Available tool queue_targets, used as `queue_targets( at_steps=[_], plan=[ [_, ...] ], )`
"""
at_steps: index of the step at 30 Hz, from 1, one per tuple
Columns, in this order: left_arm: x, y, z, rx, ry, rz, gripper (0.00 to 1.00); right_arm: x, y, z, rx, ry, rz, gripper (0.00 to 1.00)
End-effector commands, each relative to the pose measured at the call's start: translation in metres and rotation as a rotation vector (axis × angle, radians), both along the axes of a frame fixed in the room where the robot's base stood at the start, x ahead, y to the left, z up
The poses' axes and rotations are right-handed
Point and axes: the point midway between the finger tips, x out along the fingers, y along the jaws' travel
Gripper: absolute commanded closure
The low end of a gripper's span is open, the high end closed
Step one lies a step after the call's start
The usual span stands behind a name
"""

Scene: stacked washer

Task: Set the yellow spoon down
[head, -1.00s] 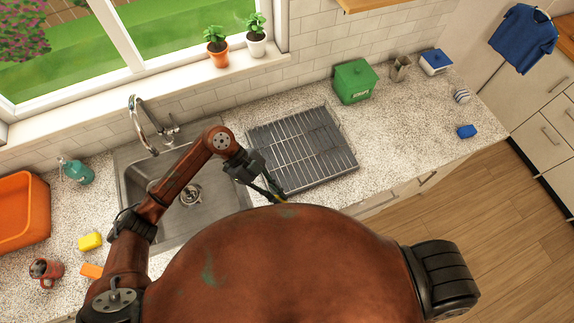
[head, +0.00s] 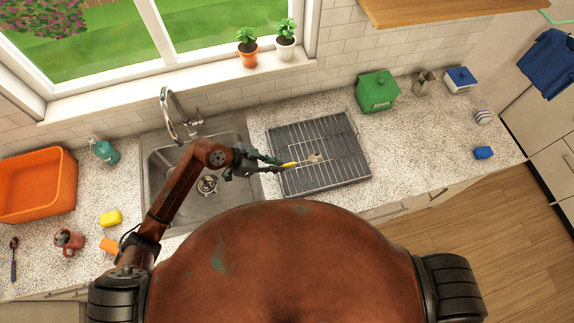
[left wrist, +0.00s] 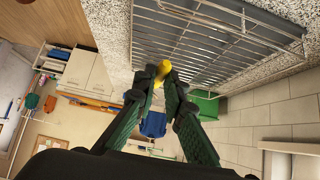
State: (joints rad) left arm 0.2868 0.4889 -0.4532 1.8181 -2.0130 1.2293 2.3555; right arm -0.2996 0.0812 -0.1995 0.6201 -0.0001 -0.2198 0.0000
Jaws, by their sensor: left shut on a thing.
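My left gripper (head: 274,162) is shut on the yellow spoon (head: 290,164), between the sink and the dish rack. The spoon's yellow handle sticks out to the right of the fingertips, and its paler end lies over the left half of the metal dish rack (head: 345,172). I cannot tell whether the spoon touches the rack. In the left wrist view the yellow end of the spoon (left wrist: 164,67) shows between the fingertips, with the rack (left wrist: 200,45) behind it. My right gripper is not in view.
The sink (head: 160,160) with its faucet (head: 176,112) lies left of the rack. The counter between rack and sponge is clear.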

Motion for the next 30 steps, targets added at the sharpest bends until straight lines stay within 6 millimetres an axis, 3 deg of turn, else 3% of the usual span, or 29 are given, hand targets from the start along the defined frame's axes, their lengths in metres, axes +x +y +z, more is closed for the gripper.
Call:
queue_targets(
  at_steps=[6,14,19,30],
  plan=[
    [0.021,-0.022,-0.038,-0.001,0.004,0.0,1.0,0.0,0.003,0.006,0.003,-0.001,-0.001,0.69],
    [0.032,-0.032,-0.056,-0.001,0.003,-0.001,1.0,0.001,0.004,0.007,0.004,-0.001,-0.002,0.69],
    [0.032,-0.032,-0.079,-0.001,0.005,0.001,1.0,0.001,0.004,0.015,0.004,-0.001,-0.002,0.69],
    [0.032,-0.032,-0.088,0.0,0.001,-0.002,1.0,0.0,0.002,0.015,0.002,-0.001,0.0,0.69]
  ],
)
